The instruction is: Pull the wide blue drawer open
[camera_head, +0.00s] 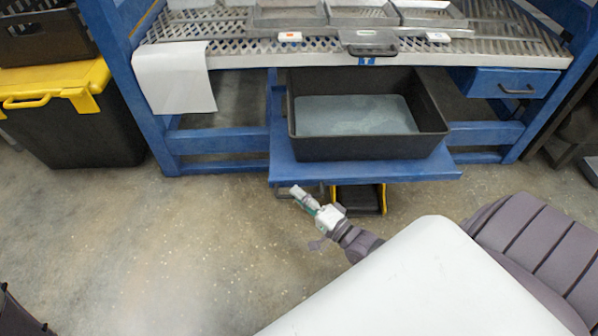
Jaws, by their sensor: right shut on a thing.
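The wide blue drawer (440,172) sticks out from under the blue bench as a flat blue platform. A large black tub (372,148) with a grey layer in its bottom stands on it. My right gripper (297,192) is at the drawer's front edge, left of its middle, with its arm coming from the lower right. Its jaws are shut on what looks like the drawer's dark handle, which is mostly hidden below the edge. My left gripper is out of view.
A small blue drawer (508,84) with a black handle sits at the right. A black and yellow object (358,200) stands under the wide drawer. A black bin with a yellow lid (70,125) is at the left. The floor (180,240) in front is clear.

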